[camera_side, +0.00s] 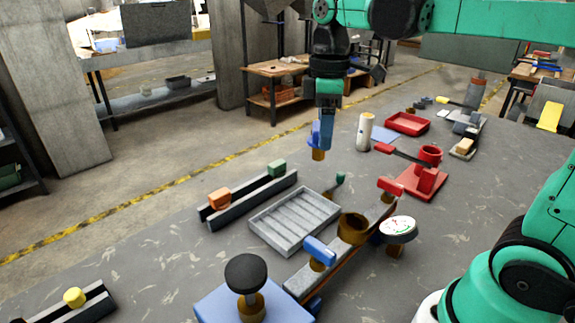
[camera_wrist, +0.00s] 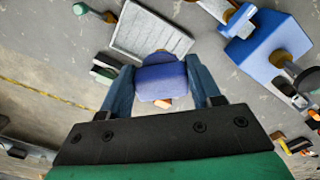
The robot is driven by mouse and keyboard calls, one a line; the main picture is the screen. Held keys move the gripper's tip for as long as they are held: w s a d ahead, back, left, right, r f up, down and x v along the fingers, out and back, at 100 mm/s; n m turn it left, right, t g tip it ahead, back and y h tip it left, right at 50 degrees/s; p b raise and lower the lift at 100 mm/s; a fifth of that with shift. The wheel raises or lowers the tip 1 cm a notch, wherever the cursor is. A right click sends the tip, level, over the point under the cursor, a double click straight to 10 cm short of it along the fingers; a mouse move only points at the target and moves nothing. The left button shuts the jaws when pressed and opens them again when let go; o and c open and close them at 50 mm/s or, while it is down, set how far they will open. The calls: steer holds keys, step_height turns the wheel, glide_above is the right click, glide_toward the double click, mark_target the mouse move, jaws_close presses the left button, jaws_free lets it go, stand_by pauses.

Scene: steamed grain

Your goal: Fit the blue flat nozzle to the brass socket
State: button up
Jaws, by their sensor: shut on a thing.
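My gripper (camera_side: 327,138) is high above the table, beyond the slatted tray in the side view. It is shut on the blue flat nozzle (camera_side: 316,134), which has a brass-coloured end pointing down. In the wrist view the nozzle (camera_wrist: 161,82) sits between the two fingers (camera_wrist: 160,78). What looks like the brass socket (camera_side: 353,229) is a wide brass ring on a long bar on the table, nearer the side camera than my gripper. The nozzle and the socket are well apart. I cannot make out the socket in the wrist view.
Beside the socket are a dial gauge (camera_side: 398,229), a blue handle (camera_side: 319,250) and a red handle (camera_side: 391,189). A grey slatted tray (camera_side: 265,232), a channel with orange and green blocks (camera_side: 240,202), a blue block with a black knob (camera_side: 210,307) and a white cylinder (camera_side: 364,132) stand around.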

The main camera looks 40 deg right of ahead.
steer(key=shift+s+f+n, duration=0.95)
steer(key=shift+s+f, duration=0.85)
steer(key=shift+s, duration=0.3)
steer(key=shift+s+f+n, duration=0.95)
steer(key=shift+s+f, duration=0.85)
steer(key=shift+s, duration=0.3)
steer(key=shift+f, duration=0.2)
steer(key=shift+f, duration=0.3)
steer(key=shift+f, duration=1.4)
steer(key=o, duration=1.4)
steer(key=shift+c, duration=0.2)
